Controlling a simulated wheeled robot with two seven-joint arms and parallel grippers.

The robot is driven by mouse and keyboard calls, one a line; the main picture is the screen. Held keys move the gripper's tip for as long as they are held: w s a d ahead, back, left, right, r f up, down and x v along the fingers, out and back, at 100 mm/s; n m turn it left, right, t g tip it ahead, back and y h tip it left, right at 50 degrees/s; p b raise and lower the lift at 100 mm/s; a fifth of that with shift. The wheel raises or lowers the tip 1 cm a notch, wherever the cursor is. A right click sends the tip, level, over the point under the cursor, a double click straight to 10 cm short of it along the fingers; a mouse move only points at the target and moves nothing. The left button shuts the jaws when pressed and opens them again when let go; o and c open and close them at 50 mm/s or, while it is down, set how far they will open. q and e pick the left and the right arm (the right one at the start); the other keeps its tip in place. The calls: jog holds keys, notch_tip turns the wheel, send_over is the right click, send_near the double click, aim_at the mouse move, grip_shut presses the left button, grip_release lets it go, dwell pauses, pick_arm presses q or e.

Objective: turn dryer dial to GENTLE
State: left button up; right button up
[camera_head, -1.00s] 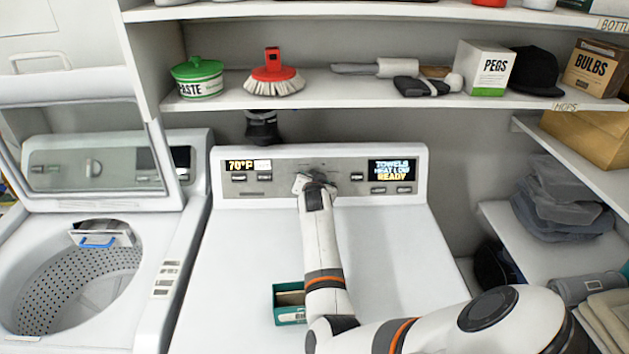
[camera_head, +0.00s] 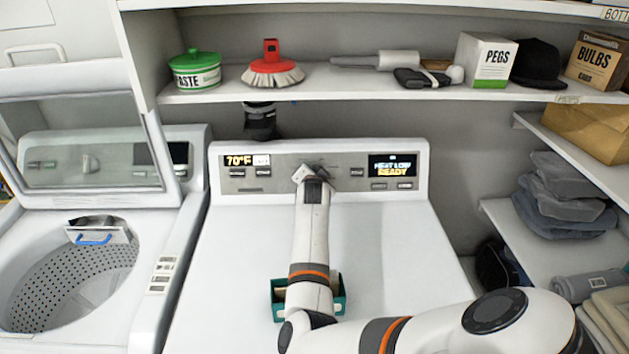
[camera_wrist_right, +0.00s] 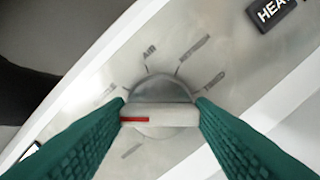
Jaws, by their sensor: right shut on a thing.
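The dryer's control panel (camera_head: 225,155) runs along the back of the white dryer (camera_head: 230,265). Its dial (camera_wrist_right: 160,92) is a grey knob with a pale grip bar, and a red mark (camera_wrist_right: 133,120) lies on the bar's left side. My right gripper (camera_head: 312,172) reaches the panel and hides the dial in the head view. In the wrist view its green-padded fingers (camera_wrist_right: 160,107) are shut on the dial's bar from both sides. AIR and other labels ring the dial; most are too blurred to read. The panel's right display (camera_head: 392,166) reads HEAT LOW, READY. My left gripper is out of view.
A teal box (camera_head: 278,297) stands on the dryer top, partly behind my right arm. An open washer (camera_head: 70,260) is at left. A shelf (camera_head: 330,88) above holds a brush (camera_head: 272,65), a green tin (camera_head: 195,72) and a PEGS box (camera_head: 487,60).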

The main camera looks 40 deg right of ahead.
jog(key=m, duration=0.2)
jog(key=shift+m+b, duration=0.3)
jog(key=shift+b, duration=0.05)
jog(key=shift+r+m, duration=0.1)
jog(key=shift+m, duration=1.1)
jog(key=o, duration=0.9)
jog(key=shift+w, duration=0.1)
jog(key=shift+c, duration=0.2)
jog(key=shift+o, duration=0.5)
jog(key=shift+w+d+f, duration=0.1)
jog(key=shift+w+f, duration=0.05)
jog(key=shift+f, duration=0.1)
jog(key=shift+r, duration=0.15)
